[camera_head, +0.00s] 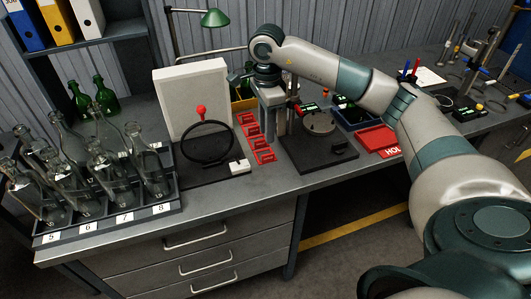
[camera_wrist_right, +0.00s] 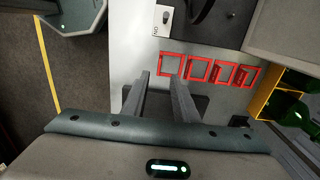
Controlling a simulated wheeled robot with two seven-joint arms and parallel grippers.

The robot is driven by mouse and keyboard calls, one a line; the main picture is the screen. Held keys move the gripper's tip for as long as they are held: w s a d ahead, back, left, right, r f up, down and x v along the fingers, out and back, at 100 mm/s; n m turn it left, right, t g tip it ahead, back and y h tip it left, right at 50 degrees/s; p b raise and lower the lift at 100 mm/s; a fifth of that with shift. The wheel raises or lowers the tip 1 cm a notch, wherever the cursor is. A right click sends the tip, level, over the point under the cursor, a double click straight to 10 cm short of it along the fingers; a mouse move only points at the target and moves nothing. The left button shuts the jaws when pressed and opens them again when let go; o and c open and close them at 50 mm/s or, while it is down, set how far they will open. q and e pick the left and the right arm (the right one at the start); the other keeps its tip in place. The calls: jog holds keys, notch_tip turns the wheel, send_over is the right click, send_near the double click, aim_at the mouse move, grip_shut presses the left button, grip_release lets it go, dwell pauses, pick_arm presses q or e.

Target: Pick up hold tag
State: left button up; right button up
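Several red hold tags (camera_head: 256,143) shaped like small frames lie in a row on the grey bench, between the black ring stand and the dark round-plate fixture. In the right wrist view the row of red tags (camera_wrist_right: 198,69) lies beyond my fingertips, up and to the right. My right gripper (camera_head: 271,122) is above the bench beside the row, on its right side in the head view. In the right wrist view its two fingers (camera_wrist_right: 160,92) are apart with nothing between them. My left gripper is not in view.
A red tray marked "HOL…" (camera_head: 377,139) sits at the bench's front edge, partly hidden by my right arm. The fixture (camera_head: 322,156) stands beside the tags. Clear bottles in a numbered rack (camera_head: 105,212) fill the left. A ring stand (camera_head: 208,143) is nearby.

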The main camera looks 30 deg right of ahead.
aim_at(266, 155)
notch_tip(266, 155, down, 4)
jog(key=shift+r+p, duration=0.1)
jog(key=shift+p, duration=0.55)
jog(key=shift+f, duration=0.6)
jog(key=shift+a+f+p, duration=0.1)
jog(key=shift+f+p, duration=0.55)
jog(key=shift+p, duration=0.2)
notch_tip(266, 155, down, 3)
jog(key=shift+a+r+p, duration=0.1)
jog(key=shift+p, duration=0.75)
jog(key=shift+f, duration=0.55)
grip_shut()
